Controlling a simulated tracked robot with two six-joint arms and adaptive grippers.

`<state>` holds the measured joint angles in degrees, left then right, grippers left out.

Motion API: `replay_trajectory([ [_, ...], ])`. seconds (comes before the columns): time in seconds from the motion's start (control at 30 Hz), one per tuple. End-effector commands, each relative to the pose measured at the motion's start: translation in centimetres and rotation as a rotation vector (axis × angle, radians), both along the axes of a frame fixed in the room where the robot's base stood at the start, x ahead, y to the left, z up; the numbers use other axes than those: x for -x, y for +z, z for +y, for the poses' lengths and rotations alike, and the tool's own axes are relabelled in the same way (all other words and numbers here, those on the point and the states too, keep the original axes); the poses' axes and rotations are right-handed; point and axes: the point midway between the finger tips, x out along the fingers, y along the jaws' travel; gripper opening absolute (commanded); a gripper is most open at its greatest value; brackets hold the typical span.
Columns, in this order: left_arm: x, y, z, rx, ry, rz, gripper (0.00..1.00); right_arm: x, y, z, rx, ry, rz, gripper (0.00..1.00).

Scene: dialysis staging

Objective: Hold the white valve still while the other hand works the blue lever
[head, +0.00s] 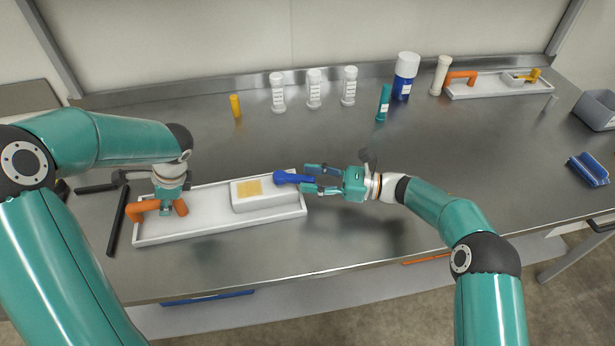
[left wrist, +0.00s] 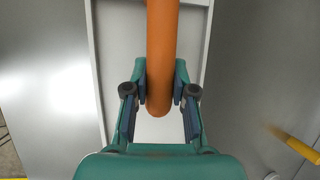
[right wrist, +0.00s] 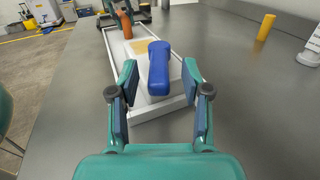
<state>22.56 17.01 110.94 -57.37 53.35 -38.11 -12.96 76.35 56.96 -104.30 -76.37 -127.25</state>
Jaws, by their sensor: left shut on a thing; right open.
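The white valve (head: 270,203), a block with a yellow patch on top, sits at the right end of a white tray (head: 215,222). Its blue lever (head: 293,178) points right, toward my right gripper (head: 318,181). In the right wrist view the lever (right wrist: 158,75) lies between the open fingers (right wrist: 158,85), with gaps on both sides. My left gripper (head: 169,207) points down at the tray's left end, shut on an orange handle (head: 142,209). In the left wrist view the handle (left wrist: 161,60) runs between the fingers (left wrist: 160,90).
A second white tray (head: 480,90) with an orange handle stands at the back right. White-capped containers (head: 314,90), a teal bottle (head: 383,103) and a yellow cylinder (head: 235,106) stand behind. A black bar (head: 118,222) lies left of the tray.

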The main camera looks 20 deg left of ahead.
Motion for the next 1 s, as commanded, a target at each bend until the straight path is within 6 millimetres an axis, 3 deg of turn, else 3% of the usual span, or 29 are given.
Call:
replay_trajectory([
  [0.13,-0.01,0.03,0.02,-0.001,0.001,-0.001,0.0,0.24,0.03,1.15,-0.001,0.0,0.0,0.48],
  [0.43,-0.01,0.03,0.02,-0.001,0.001,-0.001,0.0,0.28,0.02,1.39,-0.001,-0.001,0.0,0.48],
  [0.47,-0.01,0.03,0.02,-0.001,0.001,-0.001,0.0,0.28,0.03,1.38,-0.001,-0.001,0.0,0.46],
  [0.73,-0.01,0.03,0.02,-0.001,0.001,-0.001,0.0,0.27,0.03,1.36,-0.001,-0.001,0.0,0.01],
  [1.0,0.0,0.03,0.02,-0.001,0.0,-0.001,0.0,0.25,0.04,1.35,-0.001,-0.001,0.0,0.0],
])
